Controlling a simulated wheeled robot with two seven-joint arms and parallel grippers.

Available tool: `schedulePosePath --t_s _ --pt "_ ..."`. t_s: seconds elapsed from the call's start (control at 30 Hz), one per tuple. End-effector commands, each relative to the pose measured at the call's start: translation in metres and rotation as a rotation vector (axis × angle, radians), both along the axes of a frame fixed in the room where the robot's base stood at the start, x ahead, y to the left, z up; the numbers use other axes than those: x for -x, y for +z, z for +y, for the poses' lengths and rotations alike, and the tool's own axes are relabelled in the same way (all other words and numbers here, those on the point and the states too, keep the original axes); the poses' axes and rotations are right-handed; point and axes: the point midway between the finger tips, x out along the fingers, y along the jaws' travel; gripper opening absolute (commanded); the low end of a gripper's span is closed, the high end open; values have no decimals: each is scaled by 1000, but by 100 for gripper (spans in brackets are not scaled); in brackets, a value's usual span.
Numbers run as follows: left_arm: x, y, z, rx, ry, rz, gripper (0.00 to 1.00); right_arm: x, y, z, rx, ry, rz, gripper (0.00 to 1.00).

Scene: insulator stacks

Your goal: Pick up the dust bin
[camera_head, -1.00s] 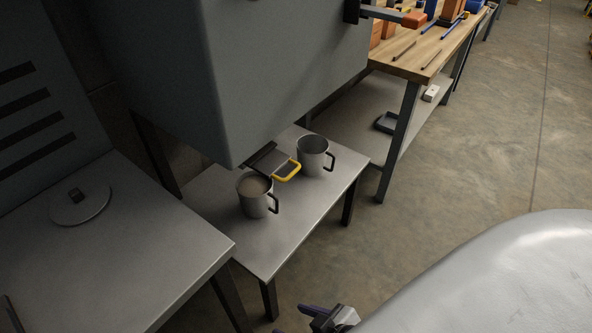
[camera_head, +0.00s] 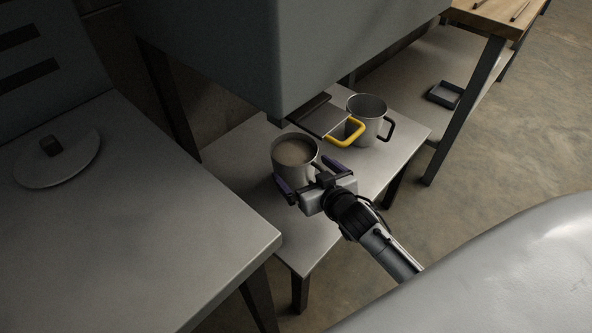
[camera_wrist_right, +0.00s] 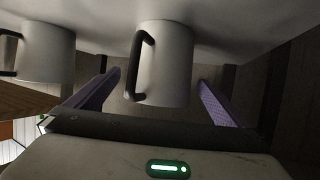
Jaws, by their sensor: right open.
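A grey mug (camera_head: 289,163) with light brown contents stands upright on the low metal table (camera_head: 222,150). My right gripper (camera_head: 301,168) is open, with one purple finger on each side of this mug. In the right wrist view, the mug (camera_wrist_right: 172,65) and its dark handle sit between the spread fingers (camera_wrist_right: 159,80), with gaps on both sides. A dark flat pan-like thing (camera_head: 322,117) with a yellow handle (camera_head: 349,133) lies behind the mug. My left gripper is not in view.
A second, empty-looking mug (camera_head: 368,118) stands beside the yellow handle. A grey cabinet body (camera_head: 250,50) overhangs the table's back. A larger grey table (camera_head: 150,220) with a round lid (camera_head: 58,160) is at left. A wooden workbench (camera_head: 490,18) stands at upper right.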

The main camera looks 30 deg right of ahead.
Motion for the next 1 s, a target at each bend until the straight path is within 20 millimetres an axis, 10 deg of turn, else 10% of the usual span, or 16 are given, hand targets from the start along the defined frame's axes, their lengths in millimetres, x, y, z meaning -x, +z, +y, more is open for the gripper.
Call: schedulePosePath --t_s 0.7,1.0 --pt "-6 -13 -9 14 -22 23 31 -50 -23 -2 0 1 1 100" --pt "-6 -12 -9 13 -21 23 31 -51 -20 -2 0 2 -4 55"
